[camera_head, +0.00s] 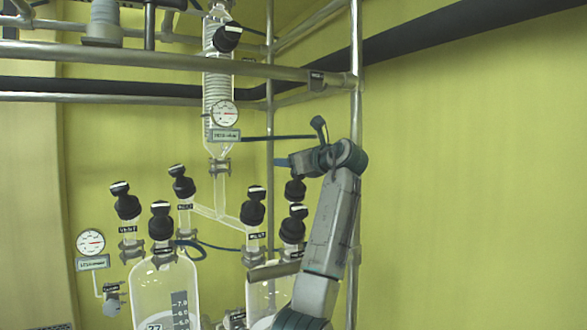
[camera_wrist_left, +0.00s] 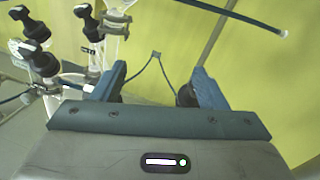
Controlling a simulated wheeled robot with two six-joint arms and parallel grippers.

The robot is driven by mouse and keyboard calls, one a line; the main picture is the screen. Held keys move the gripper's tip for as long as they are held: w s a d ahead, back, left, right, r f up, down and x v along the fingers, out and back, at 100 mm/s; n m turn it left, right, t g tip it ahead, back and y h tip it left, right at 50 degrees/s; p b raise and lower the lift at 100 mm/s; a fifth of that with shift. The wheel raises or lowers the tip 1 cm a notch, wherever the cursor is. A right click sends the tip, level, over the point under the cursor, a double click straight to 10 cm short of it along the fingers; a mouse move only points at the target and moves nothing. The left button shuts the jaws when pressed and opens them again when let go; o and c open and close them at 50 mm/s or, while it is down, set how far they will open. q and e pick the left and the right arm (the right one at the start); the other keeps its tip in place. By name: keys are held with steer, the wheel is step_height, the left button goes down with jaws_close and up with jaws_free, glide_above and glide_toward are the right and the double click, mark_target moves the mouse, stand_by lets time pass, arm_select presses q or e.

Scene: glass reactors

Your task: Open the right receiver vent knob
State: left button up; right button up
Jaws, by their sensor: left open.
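Two glass receivers stand low in the head view: a left one (camera_head: 165,290) and a right one (camera_head: 262,300), partly behind my arm. Black knobs with white marks stand above the right receiver: a left knob (camera_head: 255,192), an upper right knob (camera_head: 296,186) and a lower right knob (camera_head: 299,211). Their labels are too small to read surely. My left gripper (camera_head: 282,162) is just above the upper right knob. In the left wrist view its blue fingers (camera_wrist_left: 158,74) are apart. A dark knob (camera_wrist_left: 186,94) shows beside the right finger's inner side; contact is unclear. My right gripper is not in view.
A glass column (camera_head: 219,70) with a gauge (camera_head: 223,113) rises behind. A vertical metal post (camera_head: 356,80) stands right beside my arm, and a horizontal rail (camera_head: 170,60) crosses above. A thin hose (camera_head: 280,137) passes just above the gripper. Free room lies right of the post.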

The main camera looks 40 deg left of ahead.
arm_select(q)
steer(key=shift+s+d, duration=0.25)
steer(key=shift+s, duration=0.1)
steer(key=w+a+f+m+t+h+p, duration=0.1)
steer(key=w+a+m+t+p, duration=0.1)
steer(key=w+m+t+p, duration=0.1)
steer(key=w+a+f+m+t+h+p, duration=0.1)
steer(key=w+a+f+m+t+p, duration=0.1)
steer(key=w+a+m+p, duration=0.1)
steer(key=w+a+f+m+t+h+p, duration=0.2)
steer(key=w+m+t+p, duration=0.1)
steer(key=w+p, duration=0.2)
steer(key=shift+w+a+m+t+p, duration=0.15)
steer(key=shift+m+t+p, duration=0.2)
steer(key=shift+p, duration=0.65)
steer(key=shift+w+a, duration=0.3)
steer(key=shift+w, duration=0.1)
steer(key=shift+w+f, duration=0.1)
steer(key=shift+f, duration=0.05)
steer(key=shift+a, duration=0.15)
steer(key=c, duration=1)
